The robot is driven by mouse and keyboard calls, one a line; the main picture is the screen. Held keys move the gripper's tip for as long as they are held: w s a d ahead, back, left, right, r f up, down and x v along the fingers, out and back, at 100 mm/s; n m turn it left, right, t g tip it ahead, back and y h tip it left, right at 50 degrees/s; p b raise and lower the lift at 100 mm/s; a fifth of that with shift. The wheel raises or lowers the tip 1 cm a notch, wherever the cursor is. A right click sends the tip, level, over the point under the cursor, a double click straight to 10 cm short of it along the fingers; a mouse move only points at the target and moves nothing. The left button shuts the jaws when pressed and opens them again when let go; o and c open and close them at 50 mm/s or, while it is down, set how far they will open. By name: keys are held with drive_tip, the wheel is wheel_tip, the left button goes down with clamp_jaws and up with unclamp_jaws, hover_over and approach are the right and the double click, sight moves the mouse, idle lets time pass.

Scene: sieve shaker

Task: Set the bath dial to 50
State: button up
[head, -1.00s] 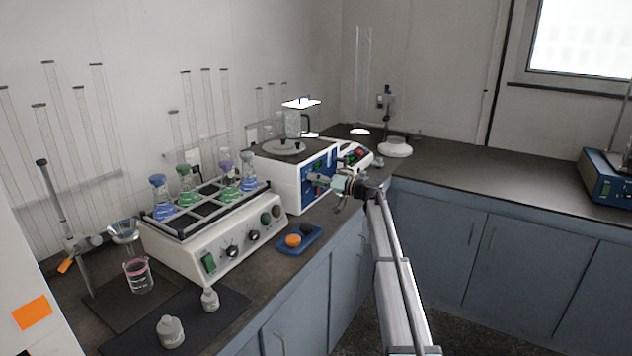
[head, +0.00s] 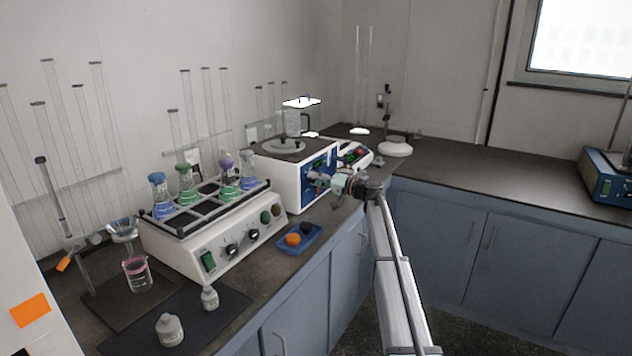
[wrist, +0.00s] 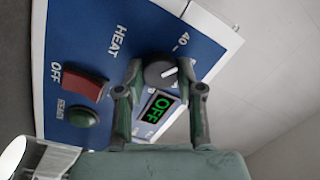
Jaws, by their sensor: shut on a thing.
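The bath (head: 286,182) is a white box with a blue front panel, standing past the shaker in the head view. In the wrist view its panel (wrist: 85,35) shows a dark round dial (wrist: 157,78) with a white pointer line. The line points right and slightly up; the printed 40 lies above and right of the dial. Other scale marks are hidden. My gripper (wrist: 162,74) is shut on the dial, one finger on each side. It also shows in the head view (head: 318,180) against the panel. The display (wrist: 158,108) below the dial reads OFF in green.
A red switch (wrist: 86,88) marked HEAT and OFF and a green READY lamp (wrist: 83,116) sit left of the dial. The shaker with flasks (head: 215,235) and a blue tray (head: 299,238) stand nearby on the bench. The floor side is open.

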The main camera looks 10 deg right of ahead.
drive_tip(key=m, duration=0.6)
drive_tip(key=shift+m+p, duration=0.35)
drive_tip(key=shift+m, duration=0.05)
idle(0.3)
drive_tip(key=o, duration=1.2)
drive_tip(key=shift+t, duration=0.4)
drive_tip(key=shift+c, duration=0.2)
drive_tip(key=shift+f, duration=0.1)
drive_tip(key=r+v, duration=0.1)
drive_tip(key=v, duration=1.1)
drive_tip(key=shift+f, duration=0.45)
